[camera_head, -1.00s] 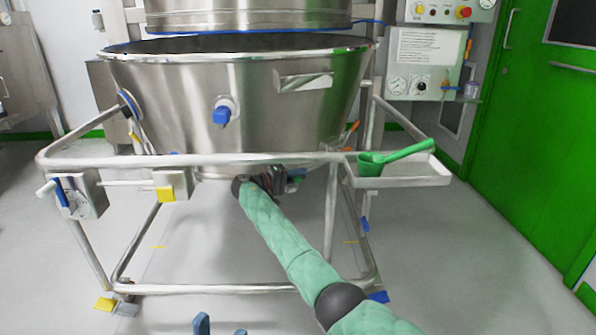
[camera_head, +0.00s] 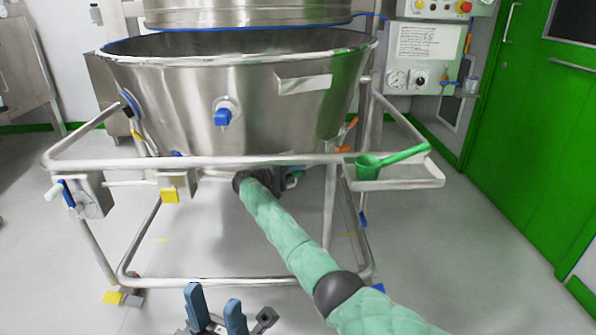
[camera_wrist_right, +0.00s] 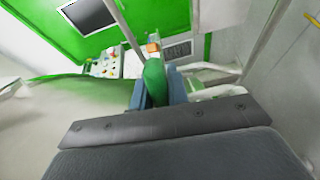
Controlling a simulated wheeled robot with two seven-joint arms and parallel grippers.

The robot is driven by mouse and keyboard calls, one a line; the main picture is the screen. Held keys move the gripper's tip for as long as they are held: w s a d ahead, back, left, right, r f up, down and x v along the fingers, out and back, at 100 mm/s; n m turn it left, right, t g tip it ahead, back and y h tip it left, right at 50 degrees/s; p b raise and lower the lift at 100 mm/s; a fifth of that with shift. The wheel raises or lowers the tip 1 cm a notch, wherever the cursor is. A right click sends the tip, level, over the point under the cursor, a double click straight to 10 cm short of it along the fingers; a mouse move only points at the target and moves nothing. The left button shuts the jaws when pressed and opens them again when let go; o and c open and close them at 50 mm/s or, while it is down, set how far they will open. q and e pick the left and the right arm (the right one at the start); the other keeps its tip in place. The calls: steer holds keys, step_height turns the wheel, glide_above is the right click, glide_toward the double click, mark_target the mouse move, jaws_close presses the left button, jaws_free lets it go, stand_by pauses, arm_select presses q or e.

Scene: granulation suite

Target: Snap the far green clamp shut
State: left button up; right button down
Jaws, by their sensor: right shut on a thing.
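The green clamp (camera_head: 294,181) shows as a small green piece under the bowl, just behind the frame's front rail. In the right wrist view a green handle (camera_wrist_right: 154,82) stands between the blue fingers of my right gripper (camera_wrist_right: 157,92), which is shut on it. In the head view my right gripper (camera_head: 272,181) is at the end of the green-sleeved arm, mostly hidden by the arm and rail. The clamp's latch is hidden, so I cannot tell how far it is closed. My left gripper (camera_head: 216,314) is at the bottom edge, blue fingers apart, empty.
A large steel bowl (camera_head: 200,95) sits in a tubular frame (camera_head: 130,163) on braked castors. A side tray (camera_head: 405,184) holds a green scoop (camera_head: 385,160). A control panel (camera_head: 425,65) and green door (camera_head: 530,140) stand behind. The floor at right is free.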

steer(key=c, duration=1.4)
jaws_free()
steer(key=shift+o, duration=0.2)
steer(key=p+v, duration=0.1)
steer(key=v, duration=0.6)
steer(key=shift+a+p, duration=0.3)
steer(key=shift+a, duration=0.1)
